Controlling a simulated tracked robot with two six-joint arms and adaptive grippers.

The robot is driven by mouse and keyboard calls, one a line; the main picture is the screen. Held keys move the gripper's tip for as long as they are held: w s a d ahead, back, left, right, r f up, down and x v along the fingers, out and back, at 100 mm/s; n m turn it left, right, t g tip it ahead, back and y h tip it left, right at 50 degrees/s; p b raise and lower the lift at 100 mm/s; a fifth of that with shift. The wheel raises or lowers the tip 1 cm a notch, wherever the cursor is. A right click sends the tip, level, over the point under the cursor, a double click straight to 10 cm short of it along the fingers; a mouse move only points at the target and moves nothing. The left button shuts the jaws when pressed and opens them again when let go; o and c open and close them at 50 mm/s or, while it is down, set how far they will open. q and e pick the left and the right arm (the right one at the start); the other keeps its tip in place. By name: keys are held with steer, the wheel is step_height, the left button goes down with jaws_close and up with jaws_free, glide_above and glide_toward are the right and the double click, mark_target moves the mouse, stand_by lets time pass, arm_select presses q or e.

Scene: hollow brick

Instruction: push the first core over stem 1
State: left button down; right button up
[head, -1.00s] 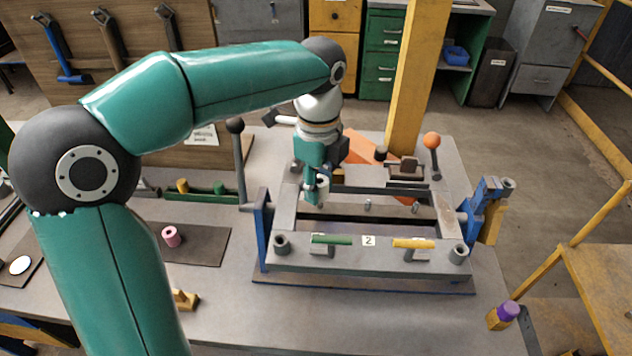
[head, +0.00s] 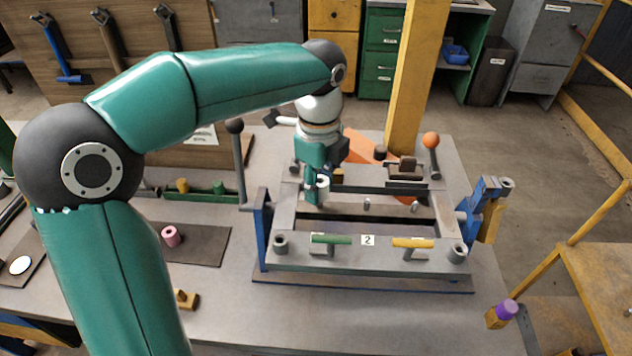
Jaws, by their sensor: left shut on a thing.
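My left gripper (head: 316,180) reaches down over the left part of the mould frame (head: 350,257). It is shut on a pale, hollow cylindrical core (head: 322,189), which is upright with its open top showing. Two short grey stems stand inside the frame: one near the middle (head: 367,205) and one farther right (head: 415,207). Stem 1 cannot be made out; the core and gripper cover the left part of the frame, so I cannot tell whether the core is around a stem. My right gripper is not in view.
A pink core (head: 171,236) stands on a dark mat (head: 208,247) at left. A black-knobbed lever (head: 238,160) rises left of the frame, an orange-knobbed one (head: 432,150) at back right. A yellow post (head: 405,80) stands behind. The front of the bench is mostly clear.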

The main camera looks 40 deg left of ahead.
arm_select(q)
steer(key=shift+f+b, duration=1)
steer(key=shift+f, duration=0.55)
steer(key=c, duration=0.7)
jaws_free()
steer(key=shift+r, duration=0.1)
step_height(320, 180, up, 12)
steer(key=shift+f, duration=0.1)
